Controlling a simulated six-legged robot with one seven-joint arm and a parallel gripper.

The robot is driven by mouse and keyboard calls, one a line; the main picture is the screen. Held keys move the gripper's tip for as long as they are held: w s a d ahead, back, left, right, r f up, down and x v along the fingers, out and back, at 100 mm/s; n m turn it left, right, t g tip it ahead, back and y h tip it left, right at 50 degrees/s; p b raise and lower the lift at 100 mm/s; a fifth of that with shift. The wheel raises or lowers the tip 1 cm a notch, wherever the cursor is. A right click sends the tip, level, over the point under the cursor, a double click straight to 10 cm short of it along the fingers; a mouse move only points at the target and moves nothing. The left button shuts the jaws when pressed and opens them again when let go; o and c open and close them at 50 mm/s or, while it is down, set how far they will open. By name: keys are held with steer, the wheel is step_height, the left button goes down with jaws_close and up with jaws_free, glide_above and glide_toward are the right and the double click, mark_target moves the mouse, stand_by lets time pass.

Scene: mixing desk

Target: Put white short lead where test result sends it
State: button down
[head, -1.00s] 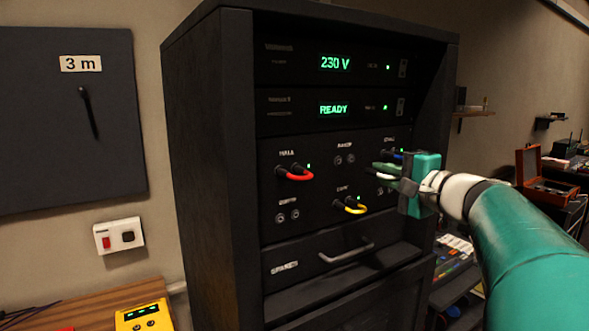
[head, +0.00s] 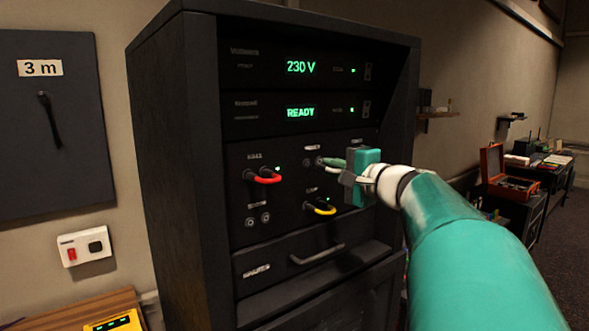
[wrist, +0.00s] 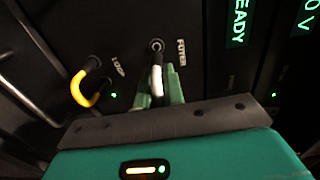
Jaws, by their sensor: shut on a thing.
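My gripper (wrist: 159,74) is shut on the white short lead (wrist: 157,82), whose white part shows between the green fingertips in the wrist view. A dark end of the lead points at a round socket (wrist: 155,45) beside a label that seems to read FOYER. I cannot tell whether the plug is in the socket or just in front of it. In the head view my gripper (head: 334,166) is close to the panel at the upper middle sockets (head: 311,162), and it hides the panel's right part. The tester display (head: 300,113) reads READY.
A red lead (head: 266,179) and a yellow lead (head: 321,208) loop between panel sockets. Two bare sockets (head: 258,219) sit lower left. A drawer handle (head: 317,255) sticks out below. A 230 V display (head: 301,67) is on top. A 3 m board (head: 45,130) hangs left.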

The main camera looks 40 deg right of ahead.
mark_target(313, 163)
steer(key=shift+w, duration=0.15)
steer(key=shift+w+a, duration=0.1)
steer(key=shift+w, duration=0.7)
steer(key=shift+w, duration=0.6)
stand_by(1.8)
steer(key=c, duration=1.4)
jaws_free()
steer(key=shift+c, duration=0.2)
steer(key=shift+s, duration=0.1)
steer(key=s, duration=1.3)
steer(key=shift+s+d, duration=0.2)
steer(key=shift+s, duration=0.1)
